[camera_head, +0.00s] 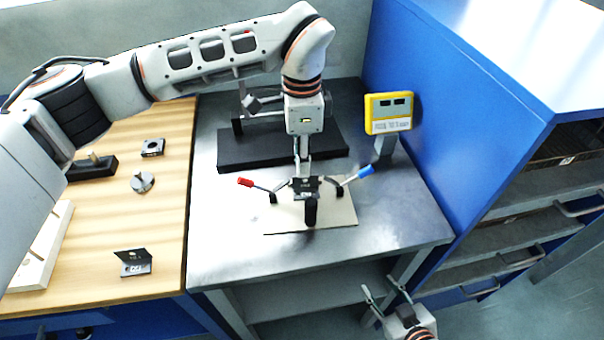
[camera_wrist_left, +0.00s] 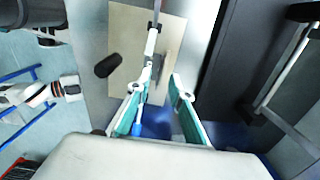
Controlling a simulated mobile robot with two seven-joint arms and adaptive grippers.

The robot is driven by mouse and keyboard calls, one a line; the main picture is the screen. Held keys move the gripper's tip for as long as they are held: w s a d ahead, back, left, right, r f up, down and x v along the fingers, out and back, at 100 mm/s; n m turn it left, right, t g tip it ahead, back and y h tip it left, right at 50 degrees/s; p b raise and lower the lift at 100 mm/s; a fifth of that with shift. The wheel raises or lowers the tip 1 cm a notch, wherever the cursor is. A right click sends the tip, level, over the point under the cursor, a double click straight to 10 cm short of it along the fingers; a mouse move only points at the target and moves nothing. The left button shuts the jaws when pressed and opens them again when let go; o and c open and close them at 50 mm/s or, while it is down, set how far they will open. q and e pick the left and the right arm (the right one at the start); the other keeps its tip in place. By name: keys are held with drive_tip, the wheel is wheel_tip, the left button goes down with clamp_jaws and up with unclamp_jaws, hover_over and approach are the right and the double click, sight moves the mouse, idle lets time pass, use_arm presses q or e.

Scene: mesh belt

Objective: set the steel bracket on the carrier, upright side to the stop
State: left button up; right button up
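A dark L-shaped bracket (camera_head: 304,184) with a small pale mark is at the carrier, a beige plate (camera_head: 338,212) on the steel table. A black post (camera_head: 311,211) stands in front of it; the post also shows in the left wrist view (camera_wrist_left: 107,66). My left gripper (camera_head: 303,172) points down just above and behind the bracket. Its fingers are apart in the left wrist view (camera_wrist_left: 158,92), with nothing clearly held. Whether the bracket touches the post, I cannot tell. My right gripper (camera_head: 382,290) is open and empty, low in front of the table.
Clamp levers with a red handle (camera_head: 245,182) and a blue handle (camera_head: 366,170) flank the bracket. A yellow display (camera_head: 388,112) stands behind at the right. A blue cabinet (camera_head: 440,110) bounds the right.

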use_arm(q)
wheel_tip(320, 180, up, 7)
drive_tip(key=shift+b, duration=0.4)
drive_tip(key=shift+f, duration=0.1)
